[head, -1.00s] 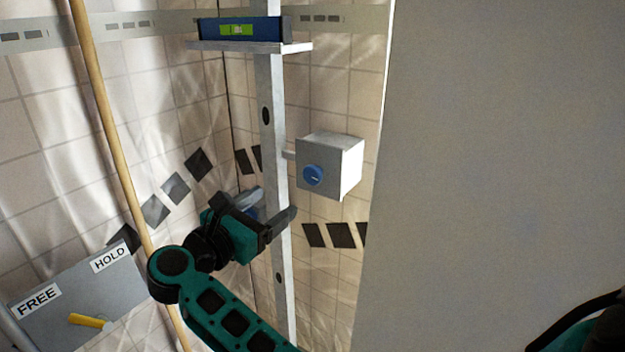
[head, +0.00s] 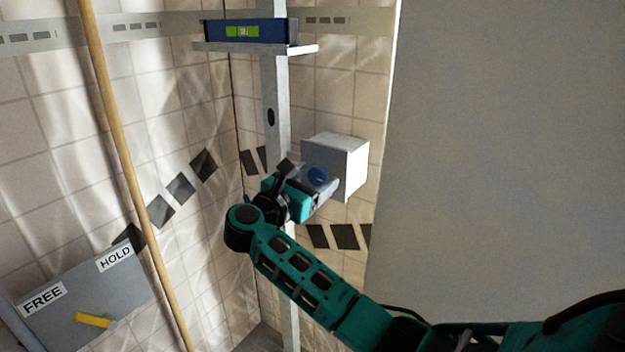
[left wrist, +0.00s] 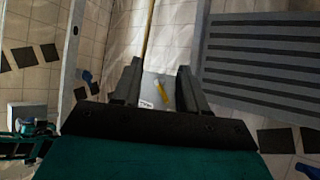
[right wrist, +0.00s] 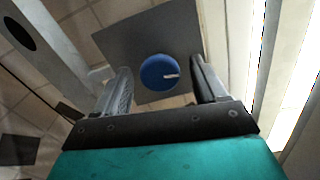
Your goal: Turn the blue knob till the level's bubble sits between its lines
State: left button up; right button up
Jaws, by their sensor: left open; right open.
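The blue knob (head: 317,176) is on the front of a pale box (head: 352,168) fixed beside the upright metal post. In the right wrist view the knob (right wrist: 158,72) shows a white mark pointing right. My right gripper (head: 310,180) is open, with a finger on either side of the knob in view; contact cannot be told. The blue level (head: 222,32) lies on a shelf at the top of the post. Its green vial (head: 242,32) shows, but the bubble's exact place is too small to read. My left gripper (left wrist: 158,80) is open and empty.
A wooden pole (head: 122,150) leans at the left. A grey plate (head: 75,300) marked FREE and HOLD carries a yellow lever (head: 92,320). A large plain panel (head: 500,150) fills the right side. The metal post (head: 275,90) stands close to my right gripper.

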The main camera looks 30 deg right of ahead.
jog(key=c, duration=1)
jog(key=shift+a+f+n+b, duration=0.1)
jog(key=shift+n+b, duration=0.3)
jog(key=shift+b, duration=0.2)
jog(key=shift+c, duration=0.2)
jog(key=shift+n, duration=0.3)
jog(key=shift+r+n+p, duration=0.25)
jog(key=shift+n+p, duration=0.15)
jog(key=shift+n, duration=0.2)
jog(key=shift+n+p, duration=0.6)
jog(key=shift+n, duration=0.4)
jog(key=shift+f+n, duration=0.1)
jog(key=shift+n, duration=0.2)
